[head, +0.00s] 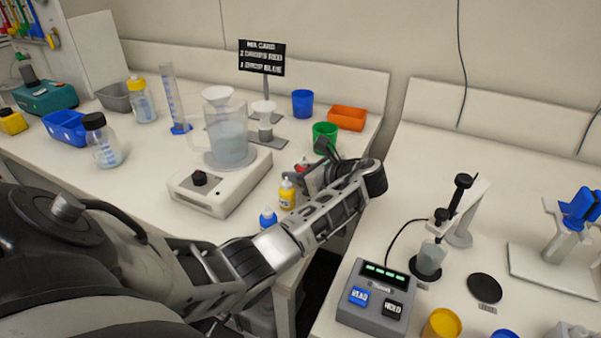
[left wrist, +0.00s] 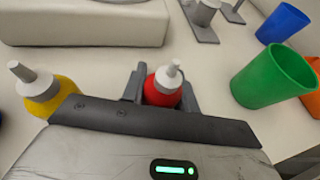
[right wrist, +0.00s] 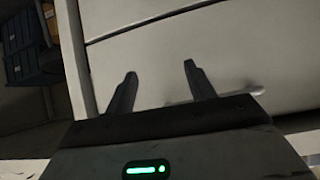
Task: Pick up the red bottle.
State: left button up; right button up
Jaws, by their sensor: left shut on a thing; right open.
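The red bottle (left wrist: 162,90) has a pale grey dropper tip and sits between the two fingers of my left gripper (left wrist: 160,88) in the left wrist view. My left gripper is shut on it. In the head view the red bottle (head: 303,166) is mostly hidden behind my left gripper (head: 312,165), with only a bit of red and its tip showing. Whether its base touches the bench I cannot tell. My right gripper (right wrist: 157,85) is open and empty in the right wrist view, in front of a pale panel.
A yellow bottle (head: 287,195) and a blue bottle (head: 268,219) stand close by. A stirrer plate (head: 205,197) with a beaker is to the left. A green cup (head: 325,132), a blue cup (head: 302,103) and an orange tray (head: 347,118) stand behind.

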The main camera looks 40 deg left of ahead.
pick_arm(q)
jog(key=shift+r, duration=0.65)
jog(key=s+d+r+p, duration=0.2)
jog(key=s+d+r, duration=0.7)
jog(key=s+r, duration=0.1)
jog(key=shift+d+r+p, duration=0.3)
jog(key=shift+r+p, duration=0.1)
jog(key=shift+r, duration=0.45)
pick_arm(e)
jog(key=shift+s+d+r, duration=0.1)
jog(key=shift+d+r, duration=0.2)
jog(key=shift+r, duration=0.35)
